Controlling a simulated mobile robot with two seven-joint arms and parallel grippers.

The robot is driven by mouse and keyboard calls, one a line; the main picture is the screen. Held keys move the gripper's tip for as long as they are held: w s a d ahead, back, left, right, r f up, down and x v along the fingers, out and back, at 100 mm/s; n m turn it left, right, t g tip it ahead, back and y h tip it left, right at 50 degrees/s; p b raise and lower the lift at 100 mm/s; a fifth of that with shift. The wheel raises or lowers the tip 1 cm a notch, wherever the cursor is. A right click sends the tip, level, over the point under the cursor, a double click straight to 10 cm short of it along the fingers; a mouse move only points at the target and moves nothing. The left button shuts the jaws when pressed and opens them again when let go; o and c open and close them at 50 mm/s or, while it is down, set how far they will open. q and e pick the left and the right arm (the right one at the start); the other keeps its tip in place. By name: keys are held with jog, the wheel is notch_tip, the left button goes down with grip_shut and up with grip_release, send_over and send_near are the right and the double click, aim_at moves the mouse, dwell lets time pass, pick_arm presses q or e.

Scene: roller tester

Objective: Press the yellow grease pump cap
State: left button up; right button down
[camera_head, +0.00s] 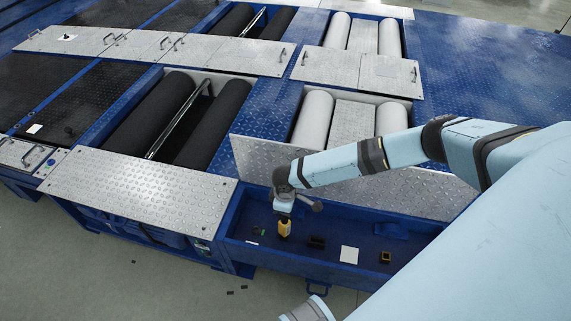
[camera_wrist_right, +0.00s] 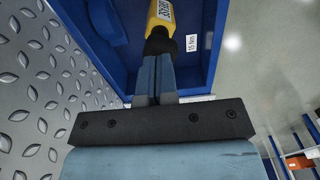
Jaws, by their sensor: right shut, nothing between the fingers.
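The yellow grease pump (camera_head: 285,228) stands in the blue tray at the front, below my right gripper (camera_head: 284,212). In the right wrist view, the yellow body (camera_wrist_right: 161,14) with a printed label is at the top, with a black part (camera_wrist_right: 158,43) at its near end. My right gripper (camera_wrist_right: 154,62) is shut and empty, its fingertips at that black part. I cannot tell whether they touch it. The fingers hide part of the pump's near end.
The blue tray (camera_head: 268,258) also holds a dark block (camera_head: 316,242), a white card (camera_head: 349,255) and a small dark-and-yellow box (camera_head: 385,257). A raised silver tread plate (camera_head: 420,192) stands behind the tray. Rollers (camera_head: 313,117) lie farther back.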

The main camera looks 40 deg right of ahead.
jog(key=shift+f, duration=0.45)
notch_tip(320, 180, down, 2)
jog(key=shift+f, duration=0.1)
pick_arm(q)
jog(key=shift+w+d+r+t, duration=0.3)
jog(key=shift+w+r, duration=0.05)
jog(key=shift+r, duration=0.3)
pick_arm(e)
jog(key=shift+f, duration=0.15)
pick_arm(q)
jog(key=shift+r, duration=0.1)
